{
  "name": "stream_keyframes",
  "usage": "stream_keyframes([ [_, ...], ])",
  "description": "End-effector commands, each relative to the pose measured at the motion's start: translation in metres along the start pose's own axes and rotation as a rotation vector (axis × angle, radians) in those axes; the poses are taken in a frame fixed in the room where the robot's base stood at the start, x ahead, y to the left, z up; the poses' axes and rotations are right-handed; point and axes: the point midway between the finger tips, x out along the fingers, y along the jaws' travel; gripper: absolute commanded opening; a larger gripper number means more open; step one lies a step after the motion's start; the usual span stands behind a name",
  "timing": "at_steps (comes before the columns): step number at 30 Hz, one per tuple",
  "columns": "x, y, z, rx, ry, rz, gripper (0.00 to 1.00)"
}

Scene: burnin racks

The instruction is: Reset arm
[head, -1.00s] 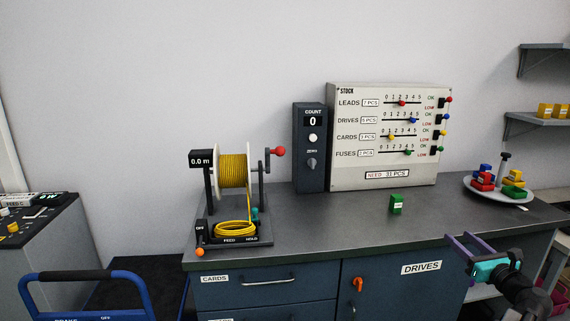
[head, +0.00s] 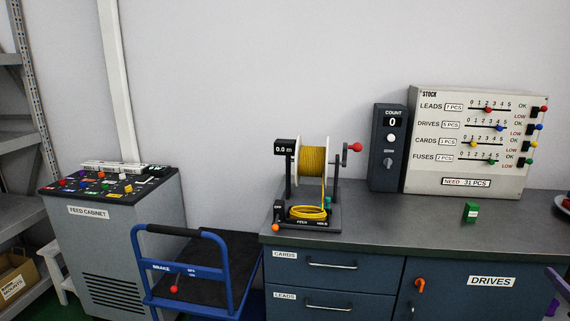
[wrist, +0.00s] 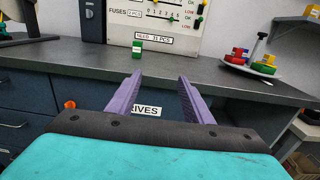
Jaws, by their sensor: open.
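My gripper (wrist: 160,98) shows in the wrist view with its two purple fingers spread apart and nothing between them. It points toward the front edge of the grey counter, with the DRIVES label (wrist: 145,111) of the cabinet door behind and below the fingertips. In the head view only a small purple part of it shows at the lower right edge. A small green block (head: 470,212) stands on the counter, and in the wrist view it (wrist: 137,49) is beyond the left finger, apart from it.
A cable winder (head: 312,170) with a yellow reel, a counter box (head: 388,150) and the stock board (head: 468,142) stand on the counter (head: 375,215). A blue cart (head: 185,270) and the feed cabinet (head: 115,240) are at left. A round tray (wrist: 240,66) holds coloured parts.

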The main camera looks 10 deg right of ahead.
Motion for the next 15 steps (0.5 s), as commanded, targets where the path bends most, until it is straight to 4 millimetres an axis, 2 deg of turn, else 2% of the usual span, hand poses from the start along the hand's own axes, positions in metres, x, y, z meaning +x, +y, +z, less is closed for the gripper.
stream_keyframes([
  [8, 0.019, 0.025, -0.027, -0.051, 0.053, 0.050, 0.46],
  [15, 0.041, 0.061, -0.061, -0.120, 0.117, 0.122, 0.46],
])
